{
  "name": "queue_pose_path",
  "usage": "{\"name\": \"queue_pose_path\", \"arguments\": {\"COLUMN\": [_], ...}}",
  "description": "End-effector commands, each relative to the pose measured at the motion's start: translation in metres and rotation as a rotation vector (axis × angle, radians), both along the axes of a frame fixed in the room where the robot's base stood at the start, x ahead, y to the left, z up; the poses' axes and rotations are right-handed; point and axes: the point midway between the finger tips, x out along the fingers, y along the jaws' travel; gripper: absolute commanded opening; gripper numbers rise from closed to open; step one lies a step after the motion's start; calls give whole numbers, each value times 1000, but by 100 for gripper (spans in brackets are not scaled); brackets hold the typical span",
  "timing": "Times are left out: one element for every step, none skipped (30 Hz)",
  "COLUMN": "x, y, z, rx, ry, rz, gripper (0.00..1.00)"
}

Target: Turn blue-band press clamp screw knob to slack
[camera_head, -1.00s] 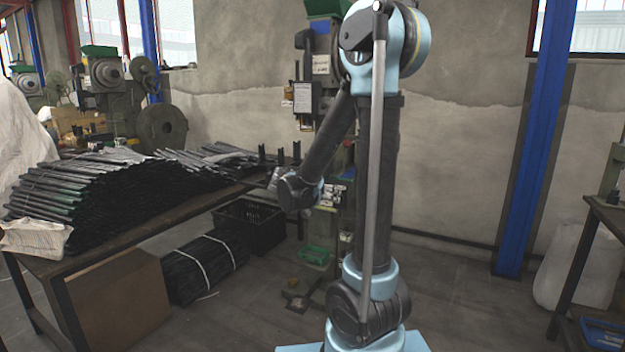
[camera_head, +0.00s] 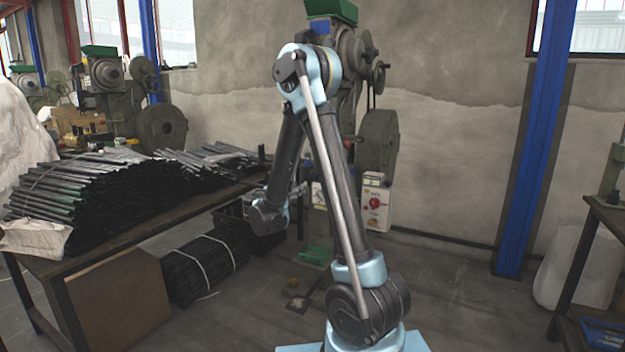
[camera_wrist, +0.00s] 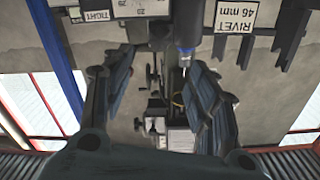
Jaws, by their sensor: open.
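The press (camera_head: 379,140) stands behind my arm in the head view, its front mostly hidden by the arm. In the wrist view, which looks upside down, a blue band (camera_wrist: 186,49) circles a vertical shaft between the fingers. A plate reading TIGHT (camera_wrist: 97,16) is at the top left. I cannot clearly pick out the clamp screw knob. My gripper (camera_wrist: 160,88) is open, its fingers apart, with no object visibly held between them. In the head view the gripper is mostly hidden behind my wrist.
A RIVET 46 mm sign (camera_wrist: 236,17) is at the top right of the wrist view. A table (camera_head: 140,232) piled with dark bars stands to the left. A red switch on a white box (camera_head: 376,202) is right of my arm.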

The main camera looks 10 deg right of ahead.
Motion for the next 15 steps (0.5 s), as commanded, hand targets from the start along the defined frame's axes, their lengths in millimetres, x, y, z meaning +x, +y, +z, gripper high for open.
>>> {"name": "queue_pose_path", "arguments": {"x": [7, 11, 16, 21, 25, 30, 35, 39, 45, 49, 53, 59, 64, 68, 73], "y": [-7, -9, -14, -17, -20, -24, -27, -30, -34, -37, -41, -45, -48, -51, -55], "z": [0, 0, 0, 0, 0, 0, 0, 0, 0, 0, 0, 0, 0, 0, 0], "rx": [0, 0, 0, 0, -1, 0, 0, 0, 0, 0, 0, 0, 0, 0, 0], "ry": [0, 0, 0, 0, 1, 1, 1, 1, 1, 1, 1, 1, 1, 1, 1], "rz": [-3, -4, -4, -4, -4, -4, -4, -4, -4, -4, -4, -4, -4, -4, -4], "gripper": [54, 54, 54, 54, 54, 54, 54, 54, 54, 54, 54, 54, 54, 54, 54]}}
